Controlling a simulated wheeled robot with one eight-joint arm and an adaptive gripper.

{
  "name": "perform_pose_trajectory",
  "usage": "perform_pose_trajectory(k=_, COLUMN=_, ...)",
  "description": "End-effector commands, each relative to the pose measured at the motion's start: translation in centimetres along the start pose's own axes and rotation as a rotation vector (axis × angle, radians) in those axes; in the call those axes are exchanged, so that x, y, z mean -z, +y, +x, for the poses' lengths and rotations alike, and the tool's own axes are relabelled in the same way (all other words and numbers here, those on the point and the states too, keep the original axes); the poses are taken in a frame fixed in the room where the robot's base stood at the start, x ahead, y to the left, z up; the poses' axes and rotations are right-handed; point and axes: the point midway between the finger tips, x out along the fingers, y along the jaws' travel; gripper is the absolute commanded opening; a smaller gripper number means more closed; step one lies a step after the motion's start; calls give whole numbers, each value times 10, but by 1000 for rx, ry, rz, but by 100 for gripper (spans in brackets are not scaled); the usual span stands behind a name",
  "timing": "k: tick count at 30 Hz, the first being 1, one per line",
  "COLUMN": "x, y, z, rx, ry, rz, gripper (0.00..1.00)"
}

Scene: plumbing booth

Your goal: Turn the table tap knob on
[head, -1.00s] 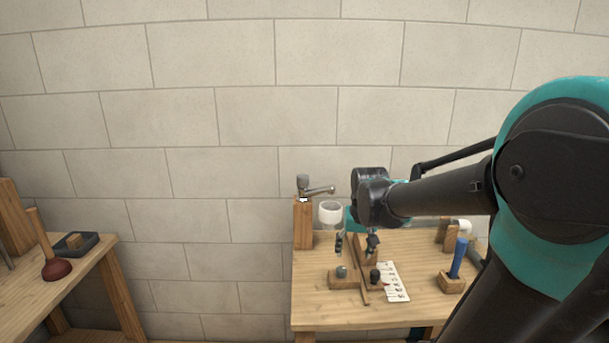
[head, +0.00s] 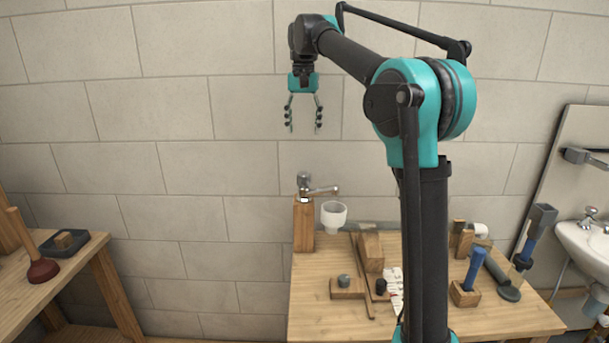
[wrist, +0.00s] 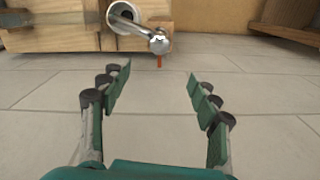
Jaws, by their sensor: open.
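The table tap (head: 320,190) is chrome and sits on top of an upright wooden post (head: 304,226) at the table's back left corner. Its grey knob (head: 303,180) stands above the body, and the spout points right. A chrome part of the tap (wrist: 158,42) shows at the top of the wrist view; I cannot make out the knob there. My gripper (head: 304,117) hangs fingers-down above the tap, apart from it. It is open and empty, and both fingers also show spread in the wrist view (wrist: 155,95).
A white cup (head: 333,216) is under the spout. The wooden table (head: 320,322) holds blocks, a label strip and a blue-handled tool (head: 476,268). A sink (head: 590,240) is at right; a plunger (head: 40,268) stands on the left bench. The wall is close behind.

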Motion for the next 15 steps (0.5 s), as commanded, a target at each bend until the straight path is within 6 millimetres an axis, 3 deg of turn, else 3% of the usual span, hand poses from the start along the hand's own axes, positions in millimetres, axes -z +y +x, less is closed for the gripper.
perform_pose_trajectory(k=15, x=0, y=0, z=97, rx=1, ry=1, rz=0, gripper=62)
